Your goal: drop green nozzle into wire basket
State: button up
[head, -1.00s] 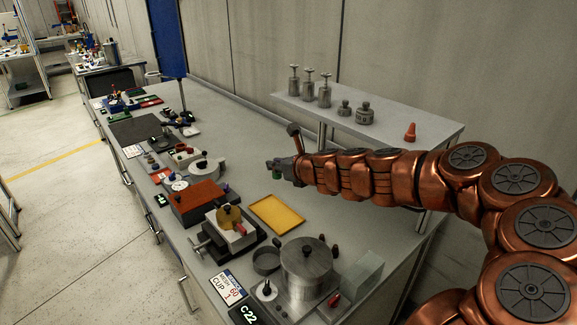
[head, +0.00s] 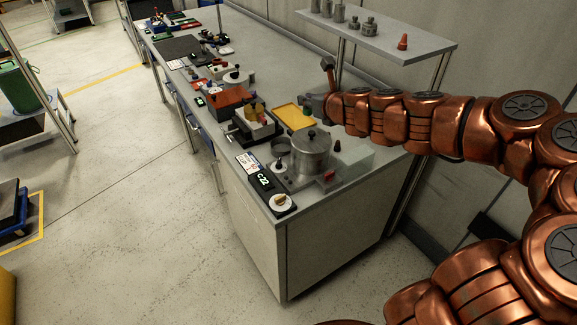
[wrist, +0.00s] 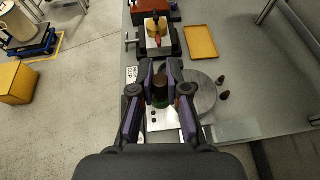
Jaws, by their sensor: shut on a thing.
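My gripper (wrist: 161,74) is shut on the green nozzle (wrist: 160,91), which shows between the fingers in the wrist view as a small dark green and brownish piece. The gripper holds it above the bench, in line with the steel pot's left side in that view. In the head view my gripper (head: 314,105) is near the yellow tray, and the nozzle cannot be made out there. I cannot make out a wire basket in either current view.
The grey bench (head: 262,62) carries a yellow tray (head: 293,116), a lidded steel pot (head: 311,155) and several devices. A raised shelf (head: 385,38) holds metal fittings and an orange cone (head: 403,41). A green can (head: 19,86) stands at left. Floor (head: 130,210) is open.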

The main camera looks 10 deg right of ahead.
aim_at(288, 154)
jog(key=k, duration=0.15)
jog(key=u, duration=1.4)
jog(key=i, duration=3)
jog(key=z, duration=2.85)
